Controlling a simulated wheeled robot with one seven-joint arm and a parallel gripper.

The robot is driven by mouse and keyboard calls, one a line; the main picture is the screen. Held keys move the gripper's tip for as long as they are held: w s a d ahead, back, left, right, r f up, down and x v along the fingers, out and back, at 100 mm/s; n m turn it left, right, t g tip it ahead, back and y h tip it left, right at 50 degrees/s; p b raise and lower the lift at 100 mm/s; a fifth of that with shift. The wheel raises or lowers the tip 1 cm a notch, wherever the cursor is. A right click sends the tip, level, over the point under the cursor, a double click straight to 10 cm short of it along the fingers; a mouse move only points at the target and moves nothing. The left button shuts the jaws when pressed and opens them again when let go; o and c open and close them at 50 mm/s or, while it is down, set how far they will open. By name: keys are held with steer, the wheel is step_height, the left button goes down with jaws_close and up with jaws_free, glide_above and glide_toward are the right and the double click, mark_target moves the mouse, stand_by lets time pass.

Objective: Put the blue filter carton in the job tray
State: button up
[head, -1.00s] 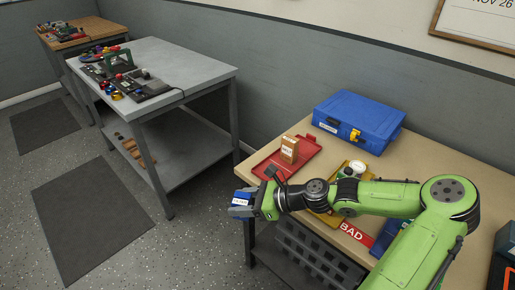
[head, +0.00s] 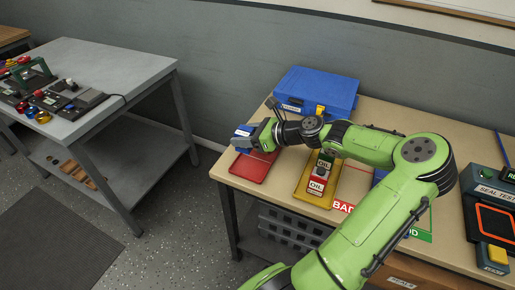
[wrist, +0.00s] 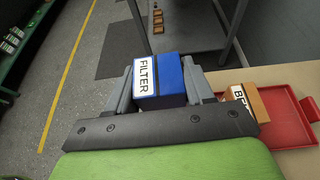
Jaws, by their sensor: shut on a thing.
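My gripper (head: 250,138) is shut on the blue filter carton (head: 243,130). The wrist view shows the carton (wrist: 170,75) between both fingers, its white FILTER label facing the camera. It is held up at the left end of the workbench. A red tray (head: 252,168) lies on the bench by the gripper, and in the wrist view the tray (wrist: 292,115) is to the right of the carton. A tan carton (wrist: 245,98) stands in it; my gripper hides it in the head view. I cannot tell whether the blue carton is over the tray.
A yellow tray (head: 307,194) with OIL containers (head: 321,170) lies right of the red tray. A blue case (head: 317,88) stands behind. A seal tester (head: 492,205) is at the right. A grey table (head: 95,70) stands left across a floor gap.

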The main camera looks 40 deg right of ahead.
steer(key=shift+s+d+r, duration=0.2)
steer(key=shift+s+d, duration=0.1)
steer(key=shift+d, duration=0.4)
steer(key=shift+d+f+m, duration=0.1)
steer(key=shift+f+m, duration=0.2)
steer(key=shift+f, duration=0.05)
step_height(320, 180, down, 10)
steer(key=b, duration=0.5)
steer(key=shift+r, duration=0.4)
steer(key=o, duration=1.1)
steer(key=shift+c, duration=0.2)
